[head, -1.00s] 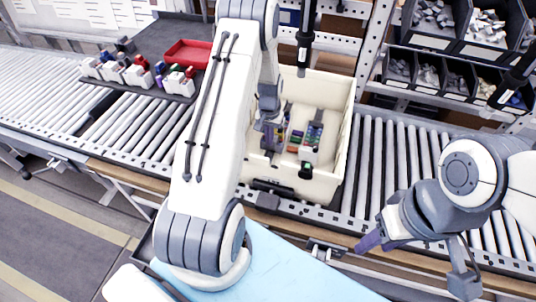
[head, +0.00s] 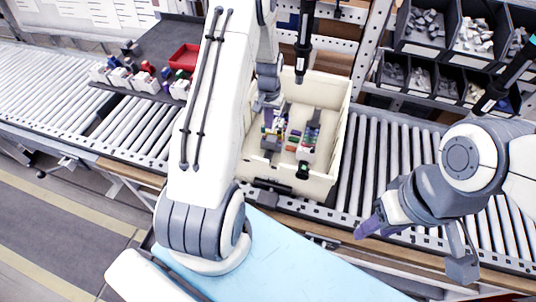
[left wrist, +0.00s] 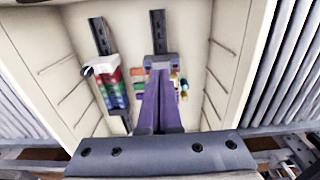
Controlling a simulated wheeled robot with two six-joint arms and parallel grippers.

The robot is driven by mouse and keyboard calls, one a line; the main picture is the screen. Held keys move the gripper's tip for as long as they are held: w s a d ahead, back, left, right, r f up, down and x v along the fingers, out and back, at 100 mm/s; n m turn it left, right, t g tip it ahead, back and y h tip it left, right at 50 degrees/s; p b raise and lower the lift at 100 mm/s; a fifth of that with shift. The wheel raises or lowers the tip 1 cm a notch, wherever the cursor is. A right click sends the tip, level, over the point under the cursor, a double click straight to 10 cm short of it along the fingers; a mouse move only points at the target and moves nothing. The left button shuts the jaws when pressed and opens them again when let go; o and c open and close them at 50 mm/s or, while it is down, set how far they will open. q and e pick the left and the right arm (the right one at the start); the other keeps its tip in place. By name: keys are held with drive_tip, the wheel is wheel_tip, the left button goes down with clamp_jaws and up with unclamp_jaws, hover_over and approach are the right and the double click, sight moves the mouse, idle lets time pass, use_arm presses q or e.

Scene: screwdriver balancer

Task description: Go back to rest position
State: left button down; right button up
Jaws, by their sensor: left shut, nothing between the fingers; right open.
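My left gripper (head: 268,124) is over the left part of the cream bin (head: 328,172); its arm crosses the head view from the lower left. In the left wrist view its purple fingers (left wrist: 158,112) are together with nothing between them, above the bin floor. Inside the bin are rail-mounted parts in two rows, one with a white block (head: 306,152). The fingers hide part of one row in the left wrist view. My right gripper (head: 415,247) is at the lower right, empty, its fingers wide apart, near the conveyor's front edge.
Roller conveyors (head: 385,165) run on both sides of the bin. A black screwdriver (head: 304,45) hangs behind it. A dark tray (head: 155,45) with a red box (head: 184,57) stands at the left. Parts bins (head: 432,25) fill the back right.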

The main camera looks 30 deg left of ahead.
use_arm(q)
drive_tip(key=s+d+r+m+b, duration=0.2)
drive_tip(key=s+d+r, duration=0.3)
drive_tip(key=d, duration=0.5)
drive_tip(key=s+d+r+m+b, duration=0.25)
drive_tip(key=d+r, duration=0.35)
drive_tip(key=d, duration=0.5)
drive_tip(key=s+d+r+m+b, duration=0.1)
drive_tip(key=s+d+r+m, duration=0.1)
drive_tip(key=s, duration=0.8)
drive_tip(key=s+d+r+m+h+b, duration=0.1)
drive_tip(key=s+d+m, duration=0.2)
drive_tip(key=s, duration=0.7)
drive_tip(key=shift+d+r, duration=0.4)
drive_tip(key=shift+d, duration=0.75)
drive_tip(key=shift+m, duration=0.25)
